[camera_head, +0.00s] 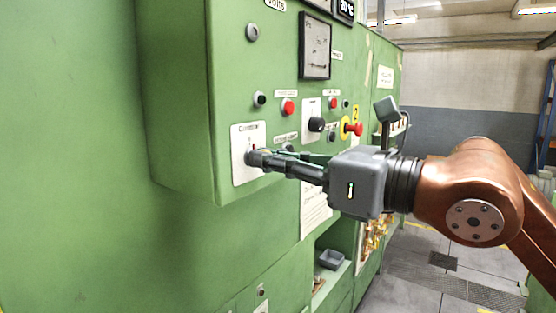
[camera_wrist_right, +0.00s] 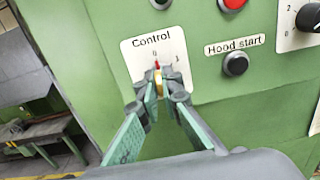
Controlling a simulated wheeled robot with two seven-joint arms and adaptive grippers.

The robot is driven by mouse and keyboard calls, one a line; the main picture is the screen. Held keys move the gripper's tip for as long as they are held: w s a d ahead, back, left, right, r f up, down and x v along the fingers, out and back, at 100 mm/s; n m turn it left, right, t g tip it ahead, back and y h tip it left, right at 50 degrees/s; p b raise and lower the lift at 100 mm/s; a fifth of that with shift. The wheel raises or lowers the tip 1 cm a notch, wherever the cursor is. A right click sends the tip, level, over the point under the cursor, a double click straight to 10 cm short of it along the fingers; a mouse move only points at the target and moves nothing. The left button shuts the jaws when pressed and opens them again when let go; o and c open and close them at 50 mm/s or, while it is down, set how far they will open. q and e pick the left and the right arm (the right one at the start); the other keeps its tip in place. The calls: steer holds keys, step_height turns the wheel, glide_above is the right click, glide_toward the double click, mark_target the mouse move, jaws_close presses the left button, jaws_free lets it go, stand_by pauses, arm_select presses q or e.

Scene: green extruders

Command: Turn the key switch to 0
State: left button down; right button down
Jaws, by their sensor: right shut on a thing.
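The key switch (camera_wrist_right: 158,82) sits on a white plate labelled "Control" (camera_wrist_right: 140,57), with the marks 0 and 1 on it. Its red pointer (camera_wrist_right: 157,65) is at the top, close to the 0 mark. The same plate (camera_head: 239,137) shows on the green cabinet in the head view, where my fingertips hide most of the switch. My right gripper (camera_wrist_right: 163,92) is shut on the key switch, with one finger on either side of its yellowish key. It also shows in the head view (camera_head: 254,158), reaching in from the right. My left gripper is not in view.
A black button (camera_wrist_right: 235,64) labelled "Hood start" is right of the switch. Red and black buttons (camera_head: 288,107), a dark knob (camera_head: 316,124) and a red emergency stop (camera_head: 354,129) stick out of the panel near my right arm. The left part of the cabinet is bare.

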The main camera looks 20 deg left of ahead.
steer(key=shift+s+r, duration=0.15)
steer(key=shift+r, duration=0.1)
steer(key=c, duration=2.1)
jaws_free()
steer(key=shift+a+f, duration=0.15)
steer(key=shift+a, duration=0.15)
steer(key=shift+d, duration=0.3)
steer(key=v, duration=1.2)
steer(key=shift+a, duration=0.1)
